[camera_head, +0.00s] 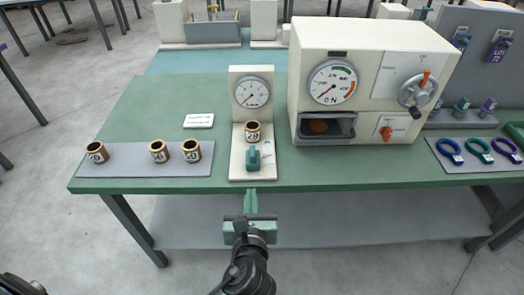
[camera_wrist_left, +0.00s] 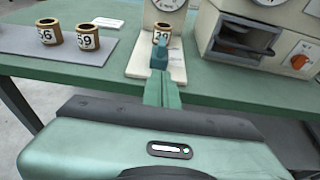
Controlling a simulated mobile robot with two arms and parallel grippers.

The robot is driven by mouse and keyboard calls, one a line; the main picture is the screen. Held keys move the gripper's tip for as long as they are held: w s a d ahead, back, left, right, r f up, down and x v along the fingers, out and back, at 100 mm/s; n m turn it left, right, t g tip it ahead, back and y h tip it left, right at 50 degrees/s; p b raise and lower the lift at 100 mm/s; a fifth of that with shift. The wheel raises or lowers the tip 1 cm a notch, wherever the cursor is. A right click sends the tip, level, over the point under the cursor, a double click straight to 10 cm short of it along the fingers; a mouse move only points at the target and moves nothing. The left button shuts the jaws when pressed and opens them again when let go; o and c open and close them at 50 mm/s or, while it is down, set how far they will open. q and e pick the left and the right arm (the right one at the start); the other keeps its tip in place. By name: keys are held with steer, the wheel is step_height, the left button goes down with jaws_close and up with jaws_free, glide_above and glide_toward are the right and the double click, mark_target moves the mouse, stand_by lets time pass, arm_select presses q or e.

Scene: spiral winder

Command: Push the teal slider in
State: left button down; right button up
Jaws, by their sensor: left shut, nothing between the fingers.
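The teal slider (camera_head: 253,158) sits at the front of a cream upright fixture (camera_head: 238,150) with a round dial, near the table's front edge. A brown and gold numbered cup (camera_head: 253,132) stands on the fixture just behind the slider. My left gripper (camera_head: 250,194) is shut and empty, just in front of the table edge, lined up with the slider. In the left wrist view the slider (camera_wrist_left: 159,58) shows just beyond my fingertips (camera_wrist_left: 161,78); whether they touch cannot be told. My right gripper is not in view.
Several similar cups (camera_head: 159,151) stand on a grey mat (camera_head: 125,166) at left. A white label card (camera_head: 199,121) lies behind them. A large cream machine (camera_head: 364,75) with a gauge stands right of the fixture. Coloured rings (camera_head: 478,150) lie farther right.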

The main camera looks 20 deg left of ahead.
arm_select(q)
steer(key=p, duration=0.2)
glide_toward(251, 150)
steer(key=w+f, duration=0.2)
steer(key=w, duration=0.1)
steer(key=shift+w+a+f, duration=0.25)
steer(key=shift+a+f, duration=0.15)
steer(key=shift+w+r, duration=0.1)
steer(key=shift+w, duration=0.1)
steer(key=w, duration=0.1)
steer(key=w+a+p, duration=0.1)
steer(key=w, duration=0.3)
steer(key=shift+w+a+p, duration=0.25)
steer(key=shift+a+p, duration=0.05)
steer(key=shift+a, duration=0.1)
steer(key=shift+r, duration=0.15)
